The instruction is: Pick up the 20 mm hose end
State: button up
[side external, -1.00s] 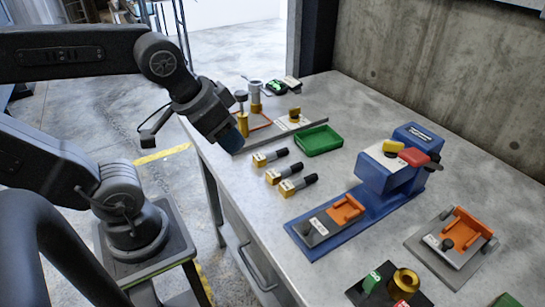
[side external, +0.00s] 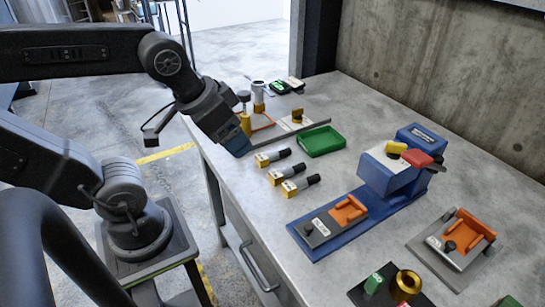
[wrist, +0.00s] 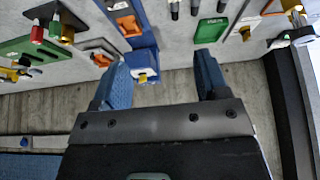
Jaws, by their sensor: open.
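Three hose ends lie in a row on the bench, each with a gold block, a white label and a black tip: the far one (side external: 272,157), the middle one (side external: 286,172) and the near one (side external: 300,187). Their labels are too small to read, so I cannot tell which is 20 mm. In the wrist view their dark tips show at the top edge (wrist: 195,7). My gripper (side external: 240,150) is above the bench's left edge, left of the far hose end. In the wrist view my gripper (wrist: 157,75) is open, with nothing between its blue fingers.
A green tray (side external: 320,141) sits behind the hose ends. A blue press (side external: 390,180) with a red handle stands to their right. Gold and grey upright parts (side external: 245,115) stand at the far end. An orange fixture (side external: 465,235) lies at right. The concrete wall bounds the back.

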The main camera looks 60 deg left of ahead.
jog(key=w+a+f+g, duration=0.1)
jog(key=w+a+g, duration=0.2)
jog(key=w+a, duration=0.45)
jog(key=g, duration=0.3)
send_over(269, 154)
jog(key=f, duration=1.7)
jog(key=shift+s+a+f, duration=0.1)
jog(key=shift+a+f, duration=0.1)
jog(key=shift+f, duration=0.05)
jog(key=shift+d+f, duration=0.15)
jog(key=shift+f, duration=1.15)
jog(key=shift+d+f, duration=0.1)
jog(key=shift+f, duration=1.2)
jog(key=shift+c, duration=0.4)
jog(key=c, duration=1)
jog(key=shift+r, duration=0.1)
